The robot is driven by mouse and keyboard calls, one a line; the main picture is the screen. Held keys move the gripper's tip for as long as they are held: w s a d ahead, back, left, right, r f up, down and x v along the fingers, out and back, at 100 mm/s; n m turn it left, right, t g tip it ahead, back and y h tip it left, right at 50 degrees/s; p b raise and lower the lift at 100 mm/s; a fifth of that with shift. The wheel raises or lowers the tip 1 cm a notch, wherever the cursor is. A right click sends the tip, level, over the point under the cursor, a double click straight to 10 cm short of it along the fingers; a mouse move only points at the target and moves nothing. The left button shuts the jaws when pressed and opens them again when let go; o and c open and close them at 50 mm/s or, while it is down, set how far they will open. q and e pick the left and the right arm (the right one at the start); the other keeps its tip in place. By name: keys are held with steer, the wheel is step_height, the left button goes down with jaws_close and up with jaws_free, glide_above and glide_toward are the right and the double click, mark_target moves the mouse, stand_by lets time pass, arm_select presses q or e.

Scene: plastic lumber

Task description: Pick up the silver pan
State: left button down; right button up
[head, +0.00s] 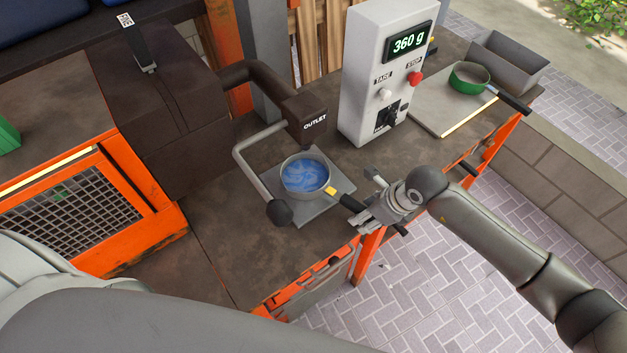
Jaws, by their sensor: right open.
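The silver pan (284,178) sits upright under the outlet (312,121) on a grey scale plate (318,208). Blue material lies in it. Its handle has a yellow band and a black grip pointing right, toward the table's front edge. My right gripper (362,198) is open at the end of this black grip, with one finger on the far side. I cannot tell whether it touches the handle. My left gripper is out of view.
A white control box (370,75) reading 360 g stands behind the right gripper. A green pan (457,84) sits on a flat plate at the right, near a grey bin (510,62). A bent metal lever with a dark knob (279,212) stands close left of the silver pan.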

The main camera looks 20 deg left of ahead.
jaws_close()
steer(key=shift+r, duration=0.15)
stand_by(0.4)
